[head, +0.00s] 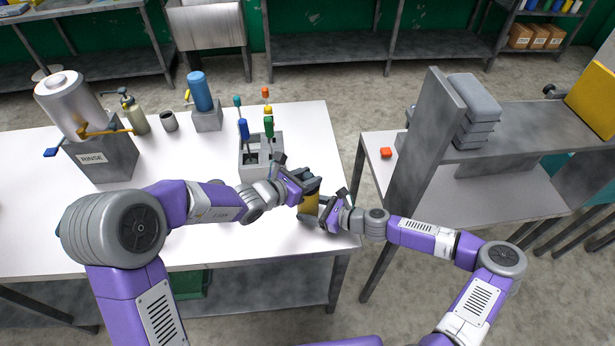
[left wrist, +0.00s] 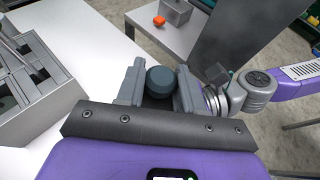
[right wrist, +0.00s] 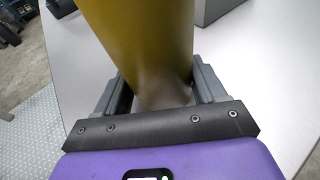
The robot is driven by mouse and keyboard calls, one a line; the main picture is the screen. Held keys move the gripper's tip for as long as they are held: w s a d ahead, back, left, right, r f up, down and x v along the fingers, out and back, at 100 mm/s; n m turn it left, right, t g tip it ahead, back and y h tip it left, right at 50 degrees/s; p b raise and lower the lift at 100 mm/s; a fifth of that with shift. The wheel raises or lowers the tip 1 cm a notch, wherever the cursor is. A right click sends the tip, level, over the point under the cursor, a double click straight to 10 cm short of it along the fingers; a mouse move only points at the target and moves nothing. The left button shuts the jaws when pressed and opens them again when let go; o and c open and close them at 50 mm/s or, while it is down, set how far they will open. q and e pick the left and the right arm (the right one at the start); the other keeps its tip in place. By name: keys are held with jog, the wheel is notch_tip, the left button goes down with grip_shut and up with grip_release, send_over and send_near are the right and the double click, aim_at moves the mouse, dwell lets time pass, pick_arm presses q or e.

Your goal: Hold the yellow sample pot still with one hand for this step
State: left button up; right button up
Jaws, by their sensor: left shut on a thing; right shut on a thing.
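The yellow sample pot (head: 309,205) stands near the right front corner of the white table. It looks roughly upright in the head view. In the right wrist view the yellow pot (right wrist: 145,45) is a large yellow cylinder between the fingers. My right gripper (head: 326,211) is shut on its body, low on the right side. My left gripper (head: 309,181) is above it, shut on its dark round lid (left wrist: 168,86), which shows between the fingers in the left wrist view. Whether the lid is seated or loose is hidden by the grippers.
A grey rack (head: 262,160) with colour-handled tools stands just behind left of the pot. A rinse dispenser (head: 105,158), a pump bottle (head: 135,115) and a blue cylinder (head: 201,92) stand farther left. A grey shelf unit (head: 415,150) rises to the right, beyond a gap.

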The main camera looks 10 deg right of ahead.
pick_arm(q)
jog(key=shift+f, duration=0.45)
dwell(0.4)
jog(key=o, duration=1.1)
jog(key=shift+c, duration=0.2)
jog(key=v, duration=1.2)
